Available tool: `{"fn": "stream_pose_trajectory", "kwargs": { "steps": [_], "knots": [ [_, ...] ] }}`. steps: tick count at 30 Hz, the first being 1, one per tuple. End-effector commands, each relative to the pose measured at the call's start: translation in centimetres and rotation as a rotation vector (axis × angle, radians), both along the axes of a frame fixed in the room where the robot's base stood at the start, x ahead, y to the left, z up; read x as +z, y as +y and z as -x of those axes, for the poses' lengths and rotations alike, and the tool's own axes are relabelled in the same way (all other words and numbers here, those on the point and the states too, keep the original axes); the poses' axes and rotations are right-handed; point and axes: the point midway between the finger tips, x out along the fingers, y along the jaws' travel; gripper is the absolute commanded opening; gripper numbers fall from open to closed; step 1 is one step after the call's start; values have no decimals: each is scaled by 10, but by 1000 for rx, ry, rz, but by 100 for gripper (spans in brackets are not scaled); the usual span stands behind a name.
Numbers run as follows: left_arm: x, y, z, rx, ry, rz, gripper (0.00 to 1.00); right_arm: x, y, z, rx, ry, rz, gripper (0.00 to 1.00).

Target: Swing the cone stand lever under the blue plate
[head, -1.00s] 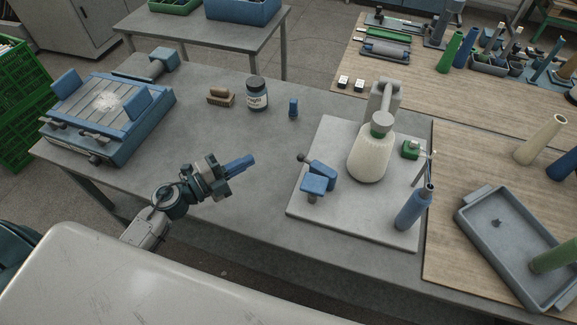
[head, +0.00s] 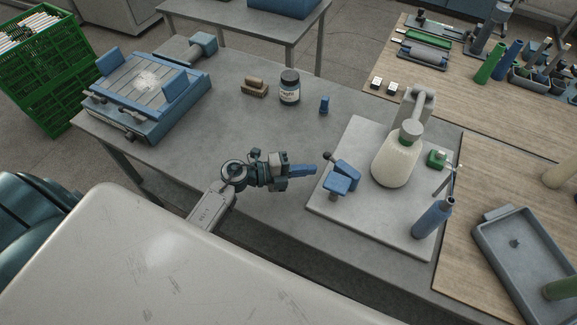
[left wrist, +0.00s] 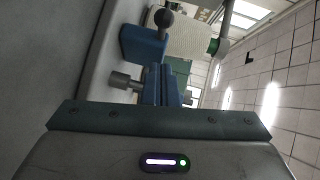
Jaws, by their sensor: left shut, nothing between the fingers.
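The winder stands on a pale base plate (head: 378,228), with a cream yarn cone (head: 393,163) on it. At its near left are a square blue plate (head: 336,184) and a blue block (head: 348,172). A dark ball knob (head: 328,157), apparently the lever's end, sits beside the block; the knob also shows in the left wrist view (left wrist: 163,18). My left gripper (head: 314,170) is shut and empty, its blue fingers just left of the knob and plate, apparently without contact. In the left wrist view the fingers (left wrist: 162,82) point toward the blue parts. My right gripper is out of view.
A blue spool (head: 433,218) stands at the base plate's near right corner. A labelled jar (head: 289,87), a wooden block (head: 254,87) and a small blue piece (head: 324,105) lie behind. A blue fixture (head: 150,95) is at left. The table between is clear.

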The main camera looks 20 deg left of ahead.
Motion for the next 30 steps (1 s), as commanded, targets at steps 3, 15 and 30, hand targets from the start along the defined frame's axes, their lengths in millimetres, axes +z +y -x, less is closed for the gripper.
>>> {"fn": "stream_pose_trajectory", "kwargs": {
  "steps": [3,15,30],
  "knots": [
    [0,-5,-19,1,0,2,0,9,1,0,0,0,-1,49],
    [-8,-8,-41,1,-1,1,0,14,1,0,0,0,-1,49],
    [-9,5,-39,-20,-1,-1,0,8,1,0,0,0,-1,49]
  ]
}}
